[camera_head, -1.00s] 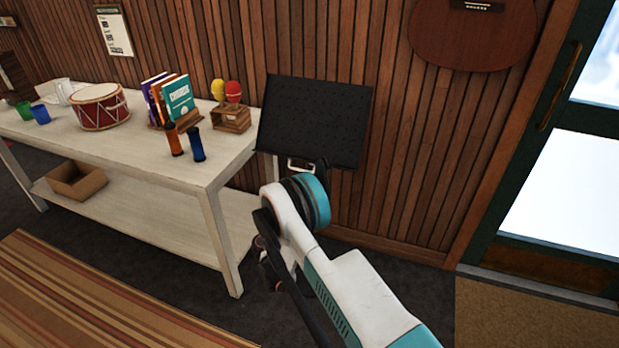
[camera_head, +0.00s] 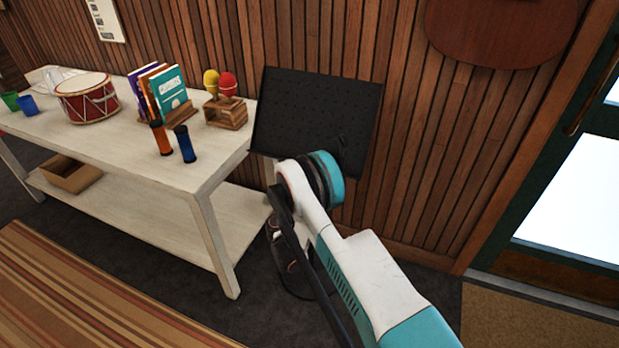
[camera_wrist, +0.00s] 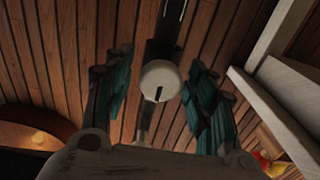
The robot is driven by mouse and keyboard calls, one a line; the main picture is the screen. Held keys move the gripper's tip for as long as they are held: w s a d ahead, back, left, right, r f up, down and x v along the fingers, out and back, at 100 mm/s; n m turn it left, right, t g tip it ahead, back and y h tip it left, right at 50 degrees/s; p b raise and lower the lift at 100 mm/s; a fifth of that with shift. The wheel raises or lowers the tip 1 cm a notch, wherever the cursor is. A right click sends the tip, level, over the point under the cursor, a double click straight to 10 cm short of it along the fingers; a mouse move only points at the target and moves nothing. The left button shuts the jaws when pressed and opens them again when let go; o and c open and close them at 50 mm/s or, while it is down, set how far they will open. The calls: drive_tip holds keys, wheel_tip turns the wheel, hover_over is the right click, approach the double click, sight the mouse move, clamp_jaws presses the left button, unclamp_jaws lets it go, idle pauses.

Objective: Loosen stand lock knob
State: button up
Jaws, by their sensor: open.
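The black perforated desk of the stand (camera_head: 318,112) is tilted against the wood wall behind my arm in the head view. In the wrist view, a round pale knob (camera_wrist: 160,80) with a dark slot shows in front of a dark upright post (camera_wrist: 166,35). My gripper (camera_wrist: 158,64) is open, with one dark green finger on each side of the knob. I cannot tell whether either finger touches it; gaps show on both sides. In the head view my arm hides the knob and most of the stand's post.
A pale table (camera_head: 215,180) stands to the left, close to my arm. It holds a red drum (camera_head: 86,100), books (camera_head: 168,92), shakers in a wooden holder (camera_head: 226,112) and coloured cups. A striped rug (camera_head: 80,295) lies in front. A door (camera_head: 575,190) is at the right.

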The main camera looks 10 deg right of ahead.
drive_tip(key=shift+c, duration=0.6)
drive_tip(key=c, duration=0.9)
drive_tip(key=shift+n, duration=0.3)
drive_tip(key=n, duration=0.4)
drive_tip(key=shift+a, duration=0.1)
drive_tip(key=n, duration=0.5)
drive_tip(key=shift+n, duration=0.4)
drive_tip(key=n, duration=0.4)
drive_tip(key=shift+w+a+f, duration=0.1)
drive_tip(key=n, duration=0.5)
drive_tip(key=shift+f, duration=0.1)
drive_tip(key=shift+n, duration=0.3)
